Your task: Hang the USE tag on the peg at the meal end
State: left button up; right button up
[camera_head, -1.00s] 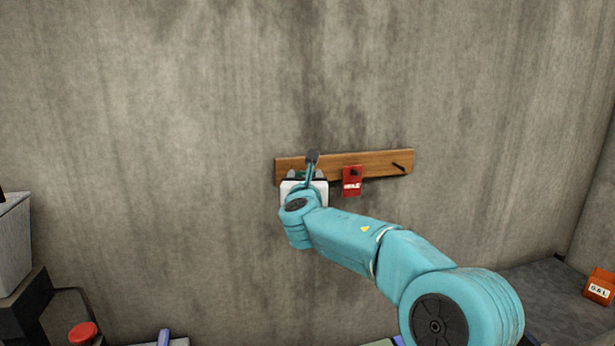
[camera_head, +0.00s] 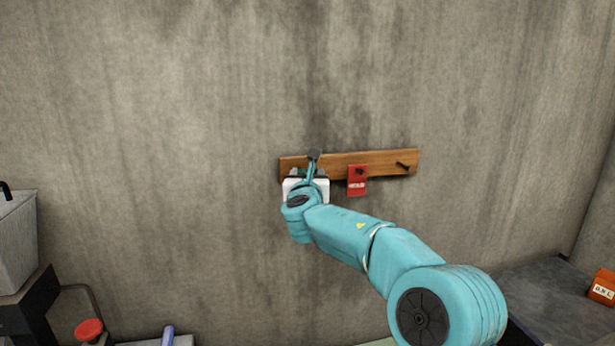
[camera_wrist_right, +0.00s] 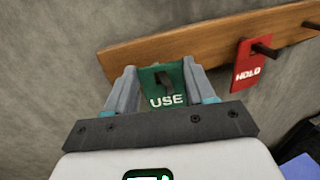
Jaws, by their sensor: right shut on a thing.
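The green USE tag (camera_wrist_right: 166,100) is between the fingers of my right gripper (camera_wrist_right: 163,80), which is shut on it, in the right wrist view. A dark peg shows at the tag's upper middle; I cannot tell whether the tag's hole is fully around it. The wooden peg board (camera_head: 385,162) is fixed to the wall, and its left end is largely behind my right gripper (camera_head: 308,172) in the head view. A red HOLD tag (camera_head: 357,184) hangs on the middle peg; it also shows in the right wrist view (camera_wrist_right: 247,68). The right peg (camera_head: 403,165) is bare.
A grey bin (camera_head: 15,240) stands at the far left, with a red round knob (camera_head: 89,329) below it. A dark counter (camera_head: 548,285) with an orange labelled block (camera_head: 603,287) is at the lower right. The wall around the board is clear.

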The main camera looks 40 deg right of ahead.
jog(key=o, duration=1.3)
jog(key=shift+s, duration=0.15)
jog(key=b+v, duration=0.5)
jog(key=v, duration=1.1)
jog(key=shift+s+a+b, duration=0.1)
jog(key=shift+a+b, duration=0.05)
jog(key=shift+b, duration=0.15)
jog(key=shift+s, duration=0.1)
